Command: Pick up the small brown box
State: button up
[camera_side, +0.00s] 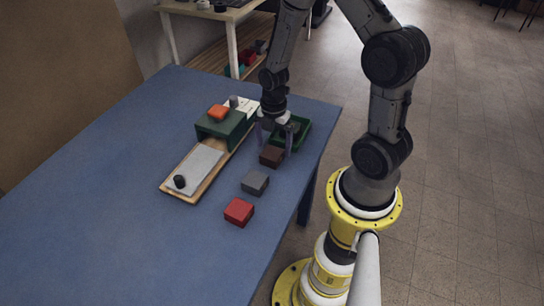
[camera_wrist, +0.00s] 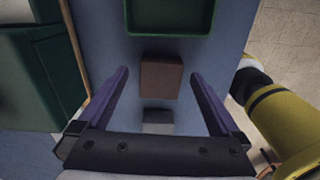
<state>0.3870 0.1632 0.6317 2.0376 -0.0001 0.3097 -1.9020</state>
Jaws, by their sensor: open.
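The small brown box (camera_side: 271,156) sits on the blue table, between a grey box and a green tray. In the wrist view the brown box (camera_wrist: 160,78) lies ahead of my gripper, roughly centred between the two purple fingers. My gripper (camera_side: 274,144) is over the box in the side view, its fingers apart on either side. In the wrist view my gripper (camera_wrist: 158,76) is open, with nothing held between its fingers. A clear gap shows between each finger and the box. The exact height of the fingertips above the table is hard to tell.
The green tray (camera_side: 304,136) is just behind the box; it also shows in the wrist view (camera_wrist: 170,33). A grey box (camera_side: 255,182) and a red box (camera_side: 239,211) stand nearer. A green stand (camera_side: 224,127) on a wooden board is to the left. The table's left part is clear.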

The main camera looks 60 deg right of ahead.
jog(key=shift+f, duration=1.45)
jog(key=shift+c, duration=0.3)
jog(key=c, duration=1.3)
jog(key=shift+r, duration=0.1)
